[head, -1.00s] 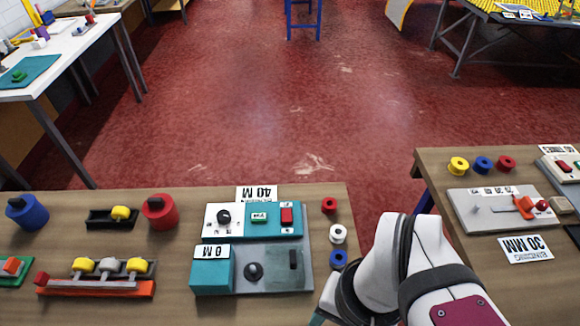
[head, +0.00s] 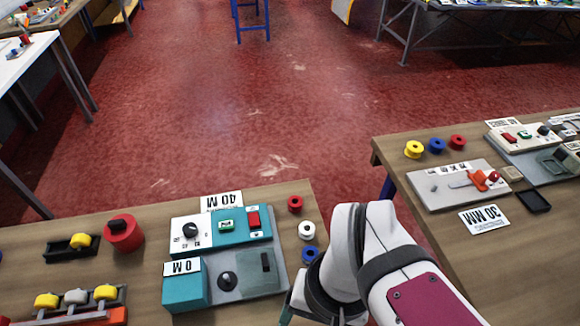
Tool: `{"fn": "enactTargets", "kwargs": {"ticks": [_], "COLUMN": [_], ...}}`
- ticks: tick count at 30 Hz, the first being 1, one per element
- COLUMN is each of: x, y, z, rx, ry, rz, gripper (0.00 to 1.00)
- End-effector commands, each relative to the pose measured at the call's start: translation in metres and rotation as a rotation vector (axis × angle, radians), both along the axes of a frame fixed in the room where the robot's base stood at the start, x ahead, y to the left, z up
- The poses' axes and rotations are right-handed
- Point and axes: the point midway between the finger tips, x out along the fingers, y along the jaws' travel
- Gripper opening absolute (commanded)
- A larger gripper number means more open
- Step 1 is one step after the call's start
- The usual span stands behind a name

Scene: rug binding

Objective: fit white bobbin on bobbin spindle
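The white bobbin (head: 307,230) sits on the near table by its right edge, between a red bobbin (head: 295,204) and a blue bobbin (head: 309,256). A small grey peg (head: 433,188) stands on the light grey plate (head: 418,194) on the right table; it may be the bobbin spindle, but it is too small to be sure. No bobbin is on it. My white arm rises from the bottom edge, just right of the blue bobbin. My gripper's fingers do not show; only a teal sliver is visible at the bottom edge.
A teal and grey control box (head: 226,250) stands left of the bobbins. Yellow (head: 414,150), blue (head: 437,146) and red (head: 457,142) bobbins stand behind the plate. An orange-red lever (head: 480,180) is on it. A floor gap separates the two tables.

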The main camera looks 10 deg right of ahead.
Motion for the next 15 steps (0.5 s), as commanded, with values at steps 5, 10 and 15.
{"fn": "enactTargets", "kwargs": {"ticks": [5, 10, 15], "x": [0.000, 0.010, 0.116], "y": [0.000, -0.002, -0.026], "z": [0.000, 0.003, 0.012], "rx": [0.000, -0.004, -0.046], "ry": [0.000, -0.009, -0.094], "rz": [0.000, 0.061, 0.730], "gripper": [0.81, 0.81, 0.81]}}
